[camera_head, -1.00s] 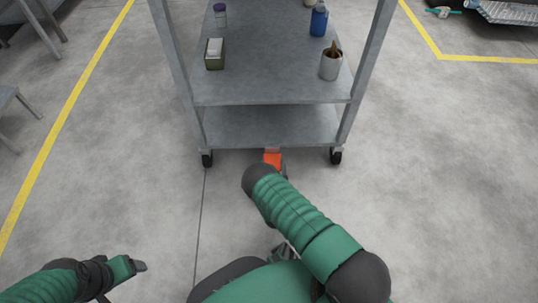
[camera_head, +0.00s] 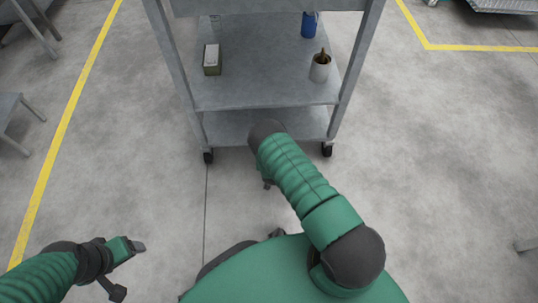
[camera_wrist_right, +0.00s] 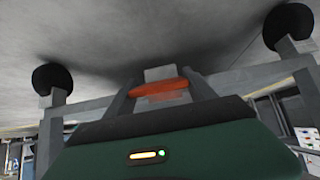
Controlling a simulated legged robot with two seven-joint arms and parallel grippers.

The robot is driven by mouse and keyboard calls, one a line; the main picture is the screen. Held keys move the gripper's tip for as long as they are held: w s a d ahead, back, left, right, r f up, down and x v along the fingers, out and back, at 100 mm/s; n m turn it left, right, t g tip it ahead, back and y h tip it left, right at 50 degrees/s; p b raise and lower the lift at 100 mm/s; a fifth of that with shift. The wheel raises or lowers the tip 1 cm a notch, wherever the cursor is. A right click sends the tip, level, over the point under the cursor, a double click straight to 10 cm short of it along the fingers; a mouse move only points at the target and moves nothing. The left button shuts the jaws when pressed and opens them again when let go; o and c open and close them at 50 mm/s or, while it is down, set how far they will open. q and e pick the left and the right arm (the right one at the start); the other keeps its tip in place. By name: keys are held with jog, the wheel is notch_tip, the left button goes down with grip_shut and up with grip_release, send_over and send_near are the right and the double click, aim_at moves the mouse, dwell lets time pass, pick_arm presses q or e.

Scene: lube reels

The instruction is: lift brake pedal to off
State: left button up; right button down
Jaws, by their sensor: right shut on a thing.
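The orange brake pedal (camera_wrist_right: 158,88) is low on the cart (camera_head: 265,92), seen in the right wrist view with a small grey plate beside it. My right gripper (camera_wrist_right: 162,94) is shut on the pedal, its grey fingers on either side of it. In the head view my right arm reaches to the cart's bottom shelf and hides the pedal and most of the gripper. My left gripper (camera_head: 138,247) is at the lower left, away from the cart; its finger gap is not clear.
The cart stands on black wheels (camera_head: 327,150). A grey stool (camera_head: 18,118) is at the left.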

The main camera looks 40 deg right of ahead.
dwell(0.4)
jog(key=shift+c, duration=1.6)
grip_release()
jog(key=p+v, duration=0.9)
jog(key=v, duration=0.7)
jog(key=shift+s+r, duration=0.15)
jog(key=shift+r, duration=0.15)
